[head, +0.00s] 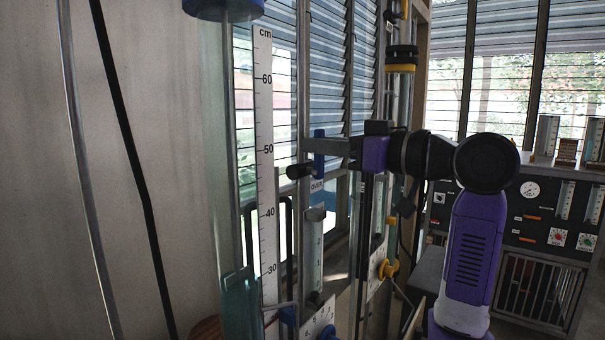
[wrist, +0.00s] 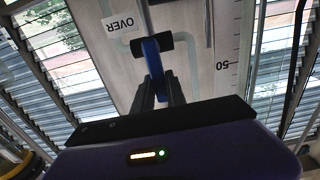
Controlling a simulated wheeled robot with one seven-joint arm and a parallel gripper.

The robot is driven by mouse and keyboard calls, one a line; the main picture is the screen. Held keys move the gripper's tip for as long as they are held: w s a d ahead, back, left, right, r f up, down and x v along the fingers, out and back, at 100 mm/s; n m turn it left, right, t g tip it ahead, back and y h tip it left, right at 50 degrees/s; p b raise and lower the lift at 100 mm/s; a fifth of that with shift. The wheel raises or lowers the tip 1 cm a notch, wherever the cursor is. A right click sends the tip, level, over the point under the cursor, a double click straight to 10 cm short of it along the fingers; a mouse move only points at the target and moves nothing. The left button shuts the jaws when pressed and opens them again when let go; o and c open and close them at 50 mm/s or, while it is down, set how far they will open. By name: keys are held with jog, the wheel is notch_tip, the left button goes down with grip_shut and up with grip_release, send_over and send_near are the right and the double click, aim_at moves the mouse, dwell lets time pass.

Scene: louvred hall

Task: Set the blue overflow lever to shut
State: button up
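The blue overflow lever (head: 319,147) stands upright beside a black valve body (head: 299,171), above a white label reading OVER (head: 317,186). In the wrist view the lever (wrist: 152,56) runs from the black cross-piece (wrist: 138,46) down between my fingertips. The label (wrist: 122,24) appears upside down there. My gripper (head: 328,146) reaches in from the right in the head view. In the wrist view its dark fingers (wrist: 159,84) lie close on both sides of the lever's free end and appear shut on it. The exact contact is partly hidden.
A clear upright tube (head: 220,140) and a centimetre scale (head: 265,150) stand left of the lever. Louvred windows (head: 320,60) are behind. Yellow valve handles (head: 388,268) sit below right. A dark instrument cabinet (head: 530,230) stands farther right.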

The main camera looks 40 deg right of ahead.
jog(key=o, duration=0.5)
jog(key=shift+s+d, duration=0.2)
jog(key=shift+s, duration=0.95)
jog(key=shift+s+d, duration=0.25)
jog(key=shift+s, duration=0.9)
jog(key=shift+s+d, duration=0.2)
jog(key=shift+s, duration=0.95)
